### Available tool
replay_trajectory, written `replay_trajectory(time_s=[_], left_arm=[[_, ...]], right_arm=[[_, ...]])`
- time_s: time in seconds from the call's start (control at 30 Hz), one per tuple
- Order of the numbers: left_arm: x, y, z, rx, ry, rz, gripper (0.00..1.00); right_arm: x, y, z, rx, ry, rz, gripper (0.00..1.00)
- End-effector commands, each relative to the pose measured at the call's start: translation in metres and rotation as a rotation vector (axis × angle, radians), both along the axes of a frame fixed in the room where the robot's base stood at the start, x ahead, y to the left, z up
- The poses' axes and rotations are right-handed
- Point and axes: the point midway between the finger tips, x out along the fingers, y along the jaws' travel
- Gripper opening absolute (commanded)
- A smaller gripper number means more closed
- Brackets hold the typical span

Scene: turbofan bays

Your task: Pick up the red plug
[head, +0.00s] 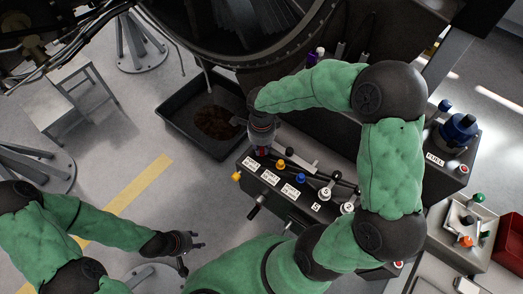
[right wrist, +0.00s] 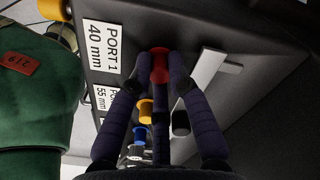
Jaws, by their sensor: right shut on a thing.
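The red plug (right wrist: 160,64) sits between the fingertips of my right gripper (right wrist: 159,75) in the right wrist view, beside the PORT 1 40 mm label. My right gripper is shut on it. In the head view the plug shows as a small red spot (head: 262,151) below my right gripper, at the upper left end of the dark port panel (head: 300,206). The fingers hide part of the plug, and I cannot tell whether it is still seated. My left gripper (head: 193,254) is open and empty over the floor at the lower left.
Yellow (head: 280,163) and blue (head: 300,178) plugs and white-topped fittings (head: 325,193) line the panel. A grey bar (right wrist: 206,75) lies close beside the right fingers. A black drip tray (head: 175,110) is on the floor. A blue-topped device (head: 459,130) stands at right.

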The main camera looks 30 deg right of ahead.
Motion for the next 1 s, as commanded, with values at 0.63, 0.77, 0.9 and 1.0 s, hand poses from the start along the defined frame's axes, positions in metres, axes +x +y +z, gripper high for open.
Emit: replay_trajectory(time_s=[0.63, 0.77, 0.9, 1.0], left_arm=[[0.0, 0.0, 0.007, 0.0, 0.0, 0.0, 0.4], [0.0, 0.0, 0.011, 0.0, 0.0, 0.0, 0.4], [0.0, 0.0, 0.014, 0.0, 0.0, 0.0, 0.4], [0.0, 0.0, 0.015, 0.0, 0.0, 0.0, 0.4]], right_arm=[[-0.015, 0.002, 0.052, 0.0, -0.005, 0.0, 0.06], [-0.038, 0.005, 0.08, 0.0, -0.007, 0.0, 0.06], [-0.067, 0.009, 0.1, 0.0, -0.004, 0.001, 0.06], [-0.086, 0.012, 0.108, 0.0, -0.004, 0.0, 0.06]])
